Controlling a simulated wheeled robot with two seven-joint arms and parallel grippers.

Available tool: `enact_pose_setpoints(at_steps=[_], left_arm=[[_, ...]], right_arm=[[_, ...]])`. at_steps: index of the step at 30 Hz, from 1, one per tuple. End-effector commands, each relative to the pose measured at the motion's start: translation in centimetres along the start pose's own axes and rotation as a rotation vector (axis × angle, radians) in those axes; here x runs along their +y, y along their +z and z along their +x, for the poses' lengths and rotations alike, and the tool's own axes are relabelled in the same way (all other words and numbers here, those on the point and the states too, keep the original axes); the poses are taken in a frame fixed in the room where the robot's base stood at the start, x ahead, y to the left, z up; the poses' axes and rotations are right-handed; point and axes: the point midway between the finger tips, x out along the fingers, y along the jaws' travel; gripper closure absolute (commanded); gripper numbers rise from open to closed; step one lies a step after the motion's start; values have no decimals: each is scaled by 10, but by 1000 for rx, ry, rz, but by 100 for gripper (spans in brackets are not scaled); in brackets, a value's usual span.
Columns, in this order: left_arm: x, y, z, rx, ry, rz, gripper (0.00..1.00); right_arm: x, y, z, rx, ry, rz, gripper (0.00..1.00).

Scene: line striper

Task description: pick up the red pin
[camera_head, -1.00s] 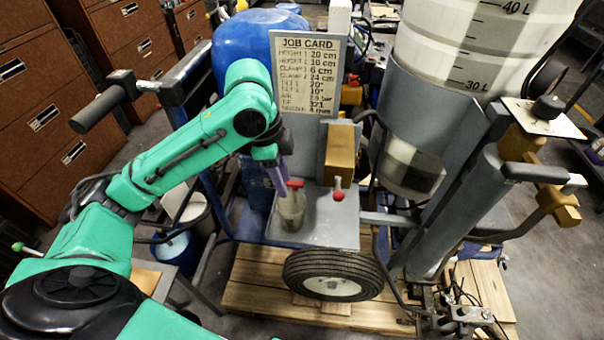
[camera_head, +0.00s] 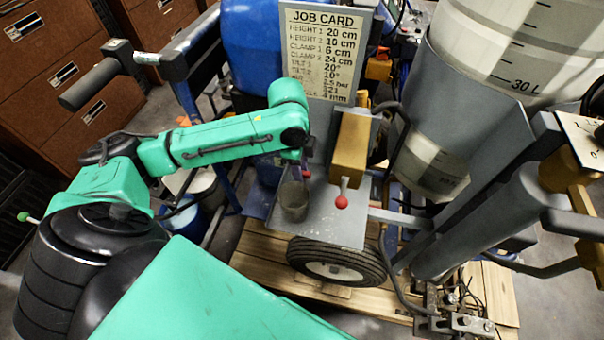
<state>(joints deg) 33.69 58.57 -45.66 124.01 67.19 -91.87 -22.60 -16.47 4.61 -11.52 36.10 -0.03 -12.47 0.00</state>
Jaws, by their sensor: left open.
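A small red piece, which looks like the red pin (camera_head: 306,174), shows just above the grey shelf, beside the rim of a grey cup (camera_head: 293,202). Only a little of it is visible. My left gripper (camera_head: 303,163) hangs down at the end of the green arm, right by the red piece. It is open, but its fingers are small and dark, and I cannot tell whether they touch the pin. My right gripper is not in view.
A lever with a red ball knob (camera_head: 341,202) stands close to the right, below a yellow-brown block (camera_head: 350,148). The job card (camera_head: 321,55) rises behind. A tyre (camera_head: 337,262) is below the shelf (camera_head: 335,225); a large tank (camera_head: 490,50) stands right.

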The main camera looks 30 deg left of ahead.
Motion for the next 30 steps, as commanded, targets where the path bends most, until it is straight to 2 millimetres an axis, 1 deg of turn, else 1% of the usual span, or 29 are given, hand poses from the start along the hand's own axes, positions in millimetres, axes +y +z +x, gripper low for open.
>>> enact_pose_setpoints(at_steps=[2,7,8,9,10,11,20,23,26,28,30], left_arm=[[0,0,6,0,0,0,60],[0,0,7,0,-2,0,60],[0,0,7,0,-2,0,68],[0,0,7,0,-2,0,83],[0,0,7,0,-2,0,94],[0,0,7,0,-2,0,100],[0,0,6,0,-2,0,100],[-1,-1,1,0,-3,0,100],[-1,-2,-10,2,-5,0,100],[-1,-4,-24,2,-6,2,100],[-2,-6,-42,2,-7,1,100]], right_arm=[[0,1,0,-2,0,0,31],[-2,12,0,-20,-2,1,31],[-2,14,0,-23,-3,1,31],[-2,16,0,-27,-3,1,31],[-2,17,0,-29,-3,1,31],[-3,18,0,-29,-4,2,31],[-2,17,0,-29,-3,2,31],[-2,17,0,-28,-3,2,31],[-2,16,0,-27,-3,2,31],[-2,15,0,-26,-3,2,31],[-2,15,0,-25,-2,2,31]])
